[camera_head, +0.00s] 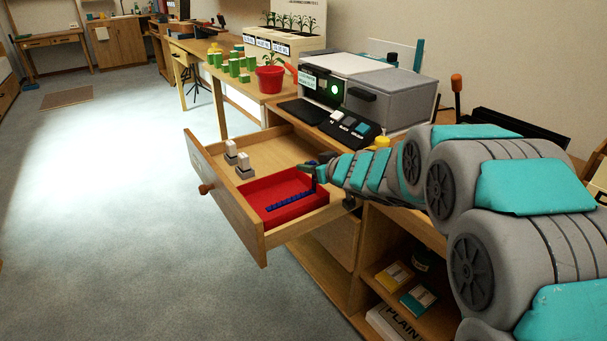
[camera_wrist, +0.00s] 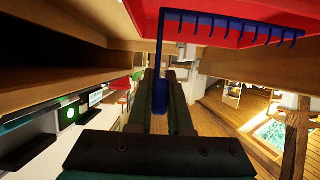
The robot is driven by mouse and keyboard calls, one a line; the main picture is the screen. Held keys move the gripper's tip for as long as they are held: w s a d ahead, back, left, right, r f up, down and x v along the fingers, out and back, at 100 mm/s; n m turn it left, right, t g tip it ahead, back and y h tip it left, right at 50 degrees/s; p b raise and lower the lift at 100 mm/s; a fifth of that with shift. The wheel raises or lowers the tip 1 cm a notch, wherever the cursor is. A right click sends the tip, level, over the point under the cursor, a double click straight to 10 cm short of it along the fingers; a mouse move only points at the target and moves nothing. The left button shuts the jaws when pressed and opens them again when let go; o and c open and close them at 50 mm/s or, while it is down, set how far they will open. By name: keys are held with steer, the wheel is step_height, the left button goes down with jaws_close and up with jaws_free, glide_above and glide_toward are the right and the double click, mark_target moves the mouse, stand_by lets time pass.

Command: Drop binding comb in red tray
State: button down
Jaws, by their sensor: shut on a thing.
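The blue binding comb (camera_head: 290,203) shows over the inside of the red tray (camera_head: 262,188) in the open drawer. Whether it touches the tray floor, I cannot tell. My gripper (camera_head: 318,172) is above the tray's right side, shut on the comb. In the wrist view, the comb (camera_wrist: 232,22) has a long toothed bar and a thin stem running down between my gripper's fingers (camera_wrist: 160,92). The red tray (camera_wrist: 285,10) fills the top of that view behind the comb's teeth.
The wooden drawer (camera_head: 228,203) is pulled out, with small white-and-grey blocks (camera_head: 243,164) behind the tray. A grey machine (camera_head: 385,92) and a black button panel (camera_head: 342,128) stand on the desktop. Open carpet lies to the left.

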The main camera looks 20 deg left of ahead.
steer(key=shift+w+a+f+b, duration=0.25)
steer(key=shift+w+a+f, duration=0.05)
steer(key=shift+f, duration=0.35)
steer(key=shift+w+a+f+b, duration=0.25)
steer(key=shift+w+f, duration=0.1)
steer(key=shift+f, duration=0.3)
steer(key=shift+w+a+f+b, duration=0.25)
steer(key=shift+w+a+f, duration=0.05)
steer(key=shift+f, duration=0.35)
steer(key=c, duration=0.8)
jaws_free()
steer(key=shift+c, duration=0.2)
steer(key=shift+r, duration=0.2)
steer(key=shift+p+v, duration=0.6)
steer(key=shift+v, duration=5.35)
